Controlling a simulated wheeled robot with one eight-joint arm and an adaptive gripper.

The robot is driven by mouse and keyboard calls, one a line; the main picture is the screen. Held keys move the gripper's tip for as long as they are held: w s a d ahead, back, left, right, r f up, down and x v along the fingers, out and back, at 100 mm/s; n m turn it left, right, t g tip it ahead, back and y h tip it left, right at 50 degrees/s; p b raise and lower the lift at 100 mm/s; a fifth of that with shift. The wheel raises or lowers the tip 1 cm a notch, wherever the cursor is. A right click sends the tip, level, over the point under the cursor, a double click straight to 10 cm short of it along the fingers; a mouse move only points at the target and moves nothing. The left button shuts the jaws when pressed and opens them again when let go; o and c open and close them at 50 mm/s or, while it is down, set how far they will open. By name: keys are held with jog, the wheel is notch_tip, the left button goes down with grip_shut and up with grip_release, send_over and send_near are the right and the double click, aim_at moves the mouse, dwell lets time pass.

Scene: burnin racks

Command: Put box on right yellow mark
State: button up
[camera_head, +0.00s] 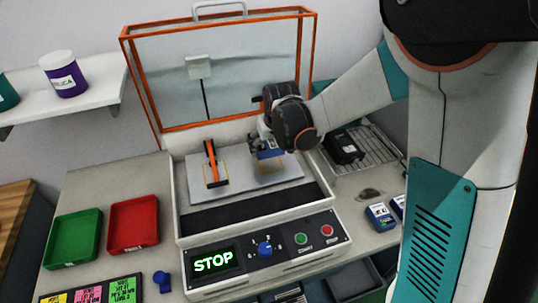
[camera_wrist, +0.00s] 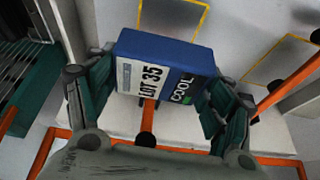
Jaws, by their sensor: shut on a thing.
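My gripper (camera_head: 268,146) is shut on a blue box (camera_head: 270,153) and holds it over the right part of the grey plate (camera_head: 245,181) in the open machine. In the wrist view, the box (camera_wrist: 190,50) sits between both fingers (camera_wrist: 158,95), with a white "LOT 35" label and "COOL" on it. The right yellow mark (camera_head: 287,164) is partly hidden by the box and gripper in the head view. The wrist view shows one yellow outline (camera_wrist: 203,22) just beyond the box and another (camera_wrist: 249,76) to the right. Whether the box touches the plate is unclear.
An orange-and-black handle (camera_head: 212,163) stands at the left mark. The orange-framed clear lid (camera_head: 225,75) is raised behind. A control panel (camera_head: 265,247) reads STOP. Green (camera_head: 73,238) and red (camera_head: 133,223) trays lie left; another blue box (camera_head: 380,216) and a wire rack (camera_head: 367,147) are right.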

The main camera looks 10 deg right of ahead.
aim_at(269, 153)
notch_tip(269, 153, down, 4)
jog(key=shift+f+b, duration=0.2)
jog(key=shift+b, duration=0.4)
jog(key=shift+r, duration=0.1)
jog(key=o, duration=0.7)
jog(key=shift+f, duration=0.2)
jog(key=o, duration=0.5)
jog(key=shift+r, duration=0.1)
